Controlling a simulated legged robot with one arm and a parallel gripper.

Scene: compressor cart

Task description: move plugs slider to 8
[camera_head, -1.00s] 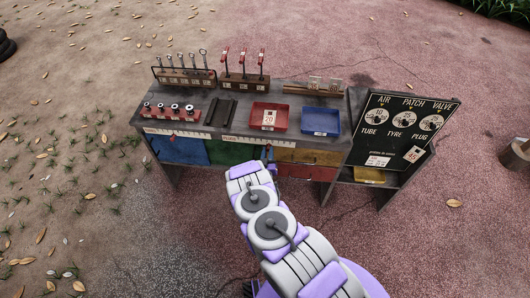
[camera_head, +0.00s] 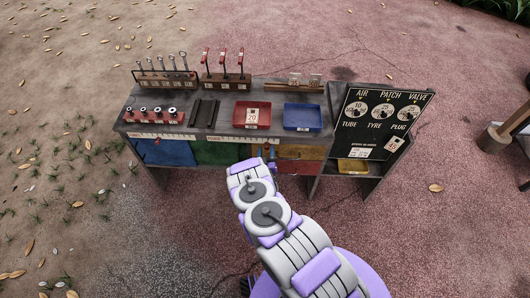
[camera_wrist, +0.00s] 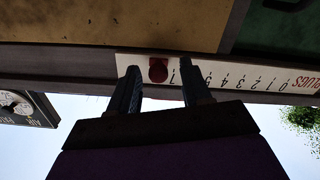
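The plugs scale (camera_wrist: 250,84) is a white strip on the bench's front edge, upside down in the wrist view. Its red slider knob (camera_wrist: 158,70) sits just past the 7 mark, on the side away from 0. The number at the knob cannot be read. My gripper (camera_wrist: 160,75) is open, with a dark finger on each side of the knob and gaps visible; contact cannot be told. In the head view my gripper (camera_head: 266,153) is at the bench front, and the plugs knob is hidden there.
The bench (camera_head: 225,115) carries a red tray (camera_head: 252,125), a blue tray (camera_head: 303,118), levers and wrenches. Another scale with a red knob (camera_head: 157,141) is further left. A black dial board (camera_head: 384,122) stands at right. The ground in front is open.

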